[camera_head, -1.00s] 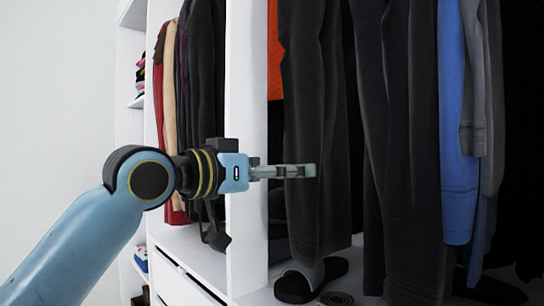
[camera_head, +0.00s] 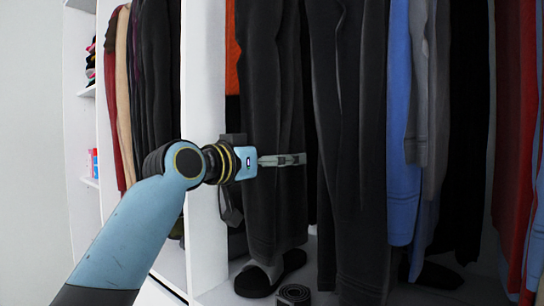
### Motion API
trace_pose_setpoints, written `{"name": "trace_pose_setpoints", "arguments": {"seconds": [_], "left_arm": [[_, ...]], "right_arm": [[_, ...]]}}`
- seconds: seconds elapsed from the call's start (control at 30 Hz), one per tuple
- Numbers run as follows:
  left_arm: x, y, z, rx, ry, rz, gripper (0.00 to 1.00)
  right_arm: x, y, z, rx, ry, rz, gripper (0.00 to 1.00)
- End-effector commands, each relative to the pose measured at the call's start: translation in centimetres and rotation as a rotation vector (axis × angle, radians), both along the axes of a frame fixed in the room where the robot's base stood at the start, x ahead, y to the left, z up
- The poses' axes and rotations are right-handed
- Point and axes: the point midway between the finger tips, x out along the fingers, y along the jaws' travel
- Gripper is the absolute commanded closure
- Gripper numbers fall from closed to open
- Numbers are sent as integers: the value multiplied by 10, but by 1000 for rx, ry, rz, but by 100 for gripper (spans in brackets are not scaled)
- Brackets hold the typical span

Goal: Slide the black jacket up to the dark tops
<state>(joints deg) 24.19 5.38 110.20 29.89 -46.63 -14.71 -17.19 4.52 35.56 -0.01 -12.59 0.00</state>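A black long-sleeved garment (camera_head: 275,90), which looks like the black jacket, hangs at the left of the right-hand wardrobe section. More dark garments (camera_head: 345,110) hang to its right, with a narrow dark gap between. I cannot tell for sure which are the dark tops. My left gripper (camera_head: 304,159) points right across the front of the black garment, its tips at that garment's right edge. Its fingers are seen edge-on, so I cannot tell whether they are open or touch the cloth. My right gripper is not in view.
A white upright panel (camera_head: 205,90) stands left of the black garment, partly behind my wrist. An orange garment (camera_head: 232,60) hangs beside it. Blue (camera_head: 401,120), grey and red clothes hang to the right. A dark shoe (camera_head: 262,280) and a rolled belt (camera_head: 293,295) lie below.

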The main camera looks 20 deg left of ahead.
Motion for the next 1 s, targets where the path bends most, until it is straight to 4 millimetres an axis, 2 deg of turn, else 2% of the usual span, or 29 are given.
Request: {"name": "trace_pose_setpoints", "arguments": {"seconds": [0.17, 0.77, 1.0], "left_arm": [[0, 0, 0, 0, 0, 0, 0], [0, 0, 0, -1, 0, 0, 78], [-1, -2, 0, -3, 0, 0, 79]], "right_arm": [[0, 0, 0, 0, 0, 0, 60], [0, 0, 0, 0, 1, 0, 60], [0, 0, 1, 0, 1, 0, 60]]}}
